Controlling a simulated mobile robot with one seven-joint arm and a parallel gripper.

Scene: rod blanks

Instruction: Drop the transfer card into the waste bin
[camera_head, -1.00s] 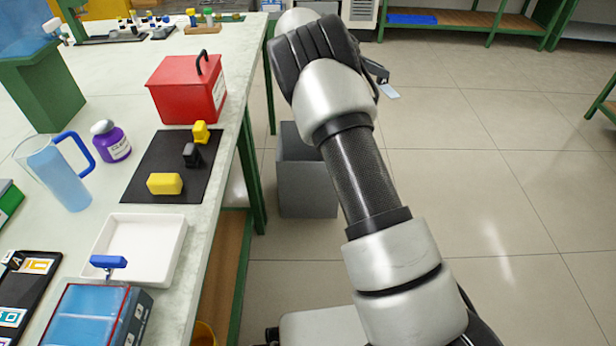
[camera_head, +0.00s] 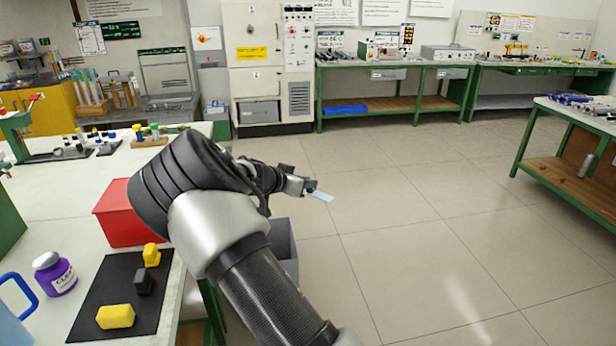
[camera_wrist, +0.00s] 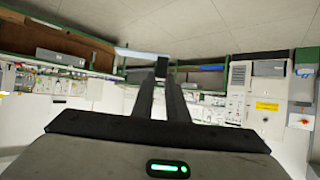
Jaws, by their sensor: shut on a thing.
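The transfer card (camera_head: 321,196) is a small pale blue-white flat piece. My gripper (camera_head: 308,188) is shut on it, and the card sticks out to the right of the fingertips in the head view. In the wrist view the card (camera_wrist: 138,53) shows edge-on at the tips of my two dark fingers (camera_wrist: 162,68). The waste bin (camera_head: 286,252) is a grey open box on the floor beside the table, partly hidden behind my arm. In the head view the card appears above and to the right of the bin, apart from it.
The table (camera_head: 50,226) at left holds a red box (camera_head: 118,218), a purple bottle (camera_head: 55,274) and a black mat (camera_head: 90,335) with yellow and dark blocks. Open floor (camera_head: 420,240) lies to the right. Green benches and a cabinet (camera_head: 254,60) stand at the back.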

